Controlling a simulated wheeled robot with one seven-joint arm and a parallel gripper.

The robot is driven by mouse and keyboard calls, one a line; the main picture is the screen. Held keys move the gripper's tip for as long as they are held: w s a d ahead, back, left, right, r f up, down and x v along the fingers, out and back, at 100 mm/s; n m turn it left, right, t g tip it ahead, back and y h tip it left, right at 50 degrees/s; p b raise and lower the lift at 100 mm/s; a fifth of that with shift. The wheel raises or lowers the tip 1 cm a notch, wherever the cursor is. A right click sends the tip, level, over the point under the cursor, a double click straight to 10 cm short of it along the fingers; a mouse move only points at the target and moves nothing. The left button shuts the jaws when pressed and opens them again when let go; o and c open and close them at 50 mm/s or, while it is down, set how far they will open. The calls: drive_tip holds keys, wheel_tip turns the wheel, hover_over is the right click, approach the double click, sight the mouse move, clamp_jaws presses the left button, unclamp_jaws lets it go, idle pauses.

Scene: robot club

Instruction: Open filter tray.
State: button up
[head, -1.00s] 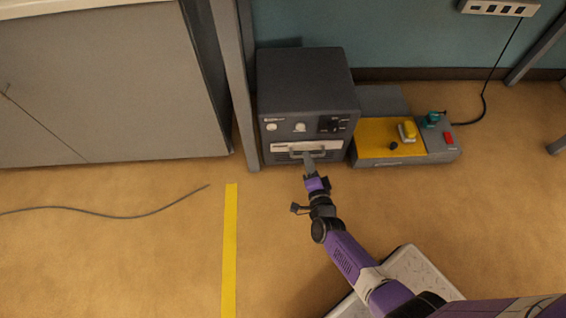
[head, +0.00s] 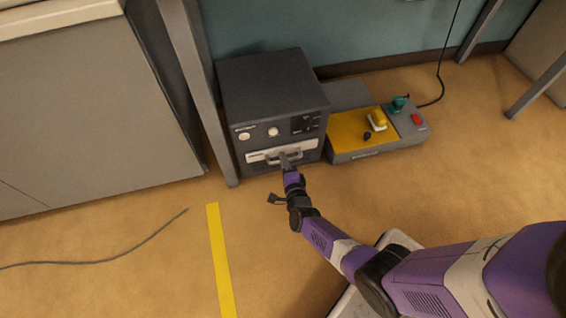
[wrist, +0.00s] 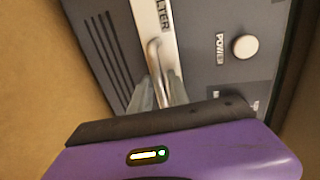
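The filter tray (head: 258,157) is a pale strip with a metal bar handle, low on the front of a dark grey box-shaped machine (head: 272,85). I cannot tell any gap between the tray front and the machine. In the wrist view, the tray front (wrist: 150,17) carries a partly visible label ending in "LTER", and the handle (wrist: 153,55) runs down between my grey fingers. My gripper (head: 285,160) is at the handle; it also shows in the wrist view (wrist: 161,95), with its fingers close on both sides of the bar. The fingertips' contact is partly hidden.
A grey and yellow floor unit (head: 350,128) with a red button stands right of the machine. A grey table leg (head: 198,90) and a large grey cabinet (head: 80,105) are at left. A cable (head: 110,258) and yellow tape (head: 221,260) lie on otherwise open floor.

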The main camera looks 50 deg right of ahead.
drive_tip(key=shift+w+d, duration=0.15)
drive_tip(key=shift+w, duration=0.05)
clamp_jaws()
drive_tip(key=shift+f, duration=0.1)
idle(1.3)
